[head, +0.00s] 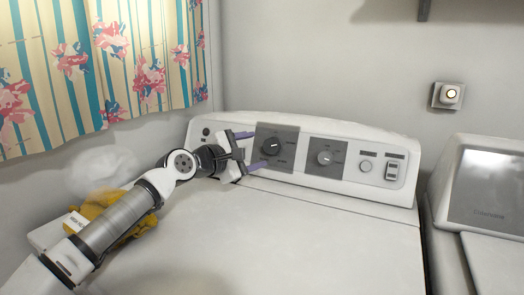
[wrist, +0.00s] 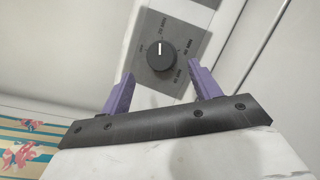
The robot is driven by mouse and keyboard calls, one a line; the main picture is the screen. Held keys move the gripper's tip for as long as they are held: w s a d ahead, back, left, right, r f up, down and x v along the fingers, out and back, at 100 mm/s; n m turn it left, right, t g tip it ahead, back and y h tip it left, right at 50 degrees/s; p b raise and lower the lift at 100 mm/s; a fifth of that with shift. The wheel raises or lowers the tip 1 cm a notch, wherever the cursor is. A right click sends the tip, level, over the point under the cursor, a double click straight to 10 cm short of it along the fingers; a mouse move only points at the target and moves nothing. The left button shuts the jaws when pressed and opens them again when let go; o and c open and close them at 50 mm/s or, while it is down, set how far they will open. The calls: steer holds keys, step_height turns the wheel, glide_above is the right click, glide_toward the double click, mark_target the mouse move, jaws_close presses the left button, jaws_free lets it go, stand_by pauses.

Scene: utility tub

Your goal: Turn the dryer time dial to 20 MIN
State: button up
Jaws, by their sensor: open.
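The dryer time dial (head: 273,146) is a black round knob on a grey plate at the left of the dryer's control panel. In the wrist view the dial (wrist: 160,56) has a white pointer line aimed toward the top of the picture, near a label there.
A second, grey dial (head: 325,157), a round button (head: 366,166) and a rocker switch (head: 392,170) sit further right on the panel. The dryer top's middle is clear.

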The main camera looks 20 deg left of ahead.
steer(key=f+v, duration=0.1)
steer(key=v, duration=0.8)
steer(key=shift+r+b, duration=0.4)
steer(key=shift+r, duration=0.1)
steer(key=shift+s+a, duration=0.1)
